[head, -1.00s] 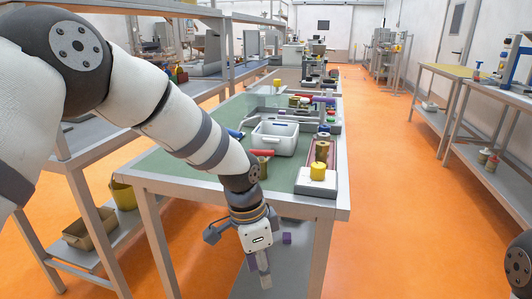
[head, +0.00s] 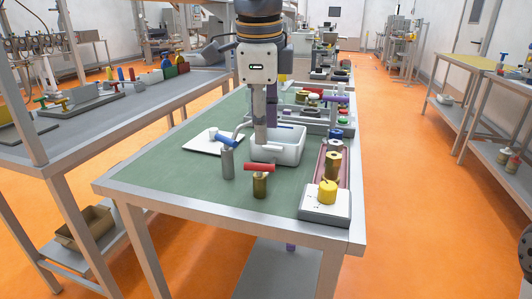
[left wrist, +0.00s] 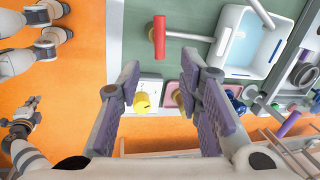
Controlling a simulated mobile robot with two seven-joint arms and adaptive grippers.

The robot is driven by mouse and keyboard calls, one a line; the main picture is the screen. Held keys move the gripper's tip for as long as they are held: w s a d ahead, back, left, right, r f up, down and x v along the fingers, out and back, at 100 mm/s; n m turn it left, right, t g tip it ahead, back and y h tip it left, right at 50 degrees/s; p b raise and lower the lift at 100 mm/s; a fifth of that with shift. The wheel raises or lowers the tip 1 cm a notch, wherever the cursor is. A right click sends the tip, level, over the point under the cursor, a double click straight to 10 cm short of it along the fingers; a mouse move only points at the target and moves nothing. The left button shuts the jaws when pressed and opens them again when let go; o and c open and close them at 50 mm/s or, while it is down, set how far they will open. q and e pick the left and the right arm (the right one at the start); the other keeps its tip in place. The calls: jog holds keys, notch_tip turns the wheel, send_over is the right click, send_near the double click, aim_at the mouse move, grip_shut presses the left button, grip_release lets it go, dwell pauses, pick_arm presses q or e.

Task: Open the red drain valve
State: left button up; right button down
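The red drain valve is a red bar handle (head: 259,167) on a short brass body (head: 260,187), near the front of the green-topped table (head: 180,174). The handle lies crosswise in the head view. In the left wrist view the handle (left wrist: 160,36) shows beyond the fingertips, not between them. My left gripper (head: 260,136) points down above the table, behind the handle in the picture and apart from it. Its fingers (left wrist: 160,68) are spread and empty. My right arm shows small at the left wrist view's lower left; its dark gripper end (left wrist: 36,101) is too small to read.
A blue-handled valve (head: 226,140) on a grey pipe stands left of the red one. A white bin (head: 289,150) is behind, a yellow knob (head: 328,191) on a box to the right. A white plate (head: 203,143) lies at left. The front left tabletop is clear.

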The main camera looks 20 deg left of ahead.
aim_at(264, 165)
pick_arm(q)
jog(key=f, duration=0.2)
jog(key=w+f, duration=0.1)
jog(key=f, duration=0.5)
jog(key=shift+w+a, duration=0.1)
jog(key=shift+w, duration=0.15)
grip_shut()
